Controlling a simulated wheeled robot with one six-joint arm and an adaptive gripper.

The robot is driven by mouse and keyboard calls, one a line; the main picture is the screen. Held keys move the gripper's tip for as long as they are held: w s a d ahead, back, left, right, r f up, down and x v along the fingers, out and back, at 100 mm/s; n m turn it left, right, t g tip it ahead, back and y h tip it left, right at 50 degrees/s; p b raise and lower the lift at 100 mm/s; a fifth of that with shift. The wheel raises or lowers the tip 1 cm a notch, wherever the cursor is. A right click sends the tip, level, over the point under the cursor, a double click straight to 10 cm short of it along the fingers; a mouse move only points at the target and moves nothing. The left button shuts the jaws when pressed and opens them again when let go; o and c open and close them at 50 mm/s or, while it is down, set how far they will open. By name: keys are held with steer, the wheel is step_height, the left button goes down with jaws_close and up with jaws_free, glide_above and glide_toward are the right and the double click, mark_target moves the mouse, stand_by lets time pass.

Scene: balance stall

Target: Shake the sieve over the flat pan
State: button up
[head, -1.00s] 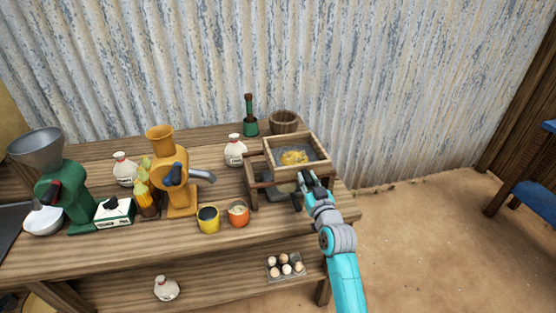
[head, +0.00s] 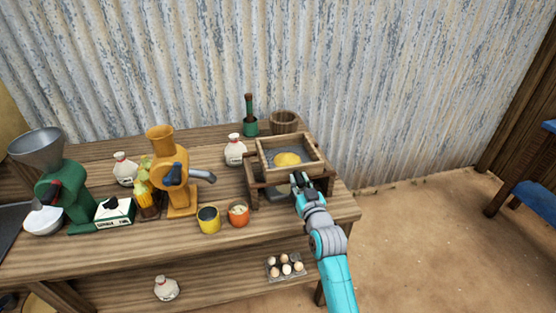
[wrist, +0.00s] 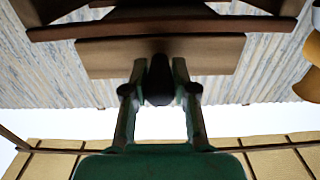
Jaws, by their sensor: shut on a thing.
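The sieve (head: 262,157) is a square wooden frame with a grey mesh and a yellow heap (head: 288,159) on it. It sits on a wooden stand (head: 254,190) at the table's right end. The flat pan (head: 279,195) shows as a grey piece under the sieve, mostly hidden by the stand and my arm. My gripper (head: 314,182) is at the sieve's near right side. In the wrist view my gripper (wrist: 160,82) is shut on a dark knob (wrist: 158,88) in front of the sieve's wooden side (wrist: 215,55). The pan's contents cannot be made out.
An orange cup (head: 238,215) and a yellow cup (head: 208,220) stand left of the stand. The orange mill (head: 172,175) is further left.

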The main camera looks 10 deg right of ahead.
steer(key=o, duration=1)
steer(key=shift+s, duration=4)
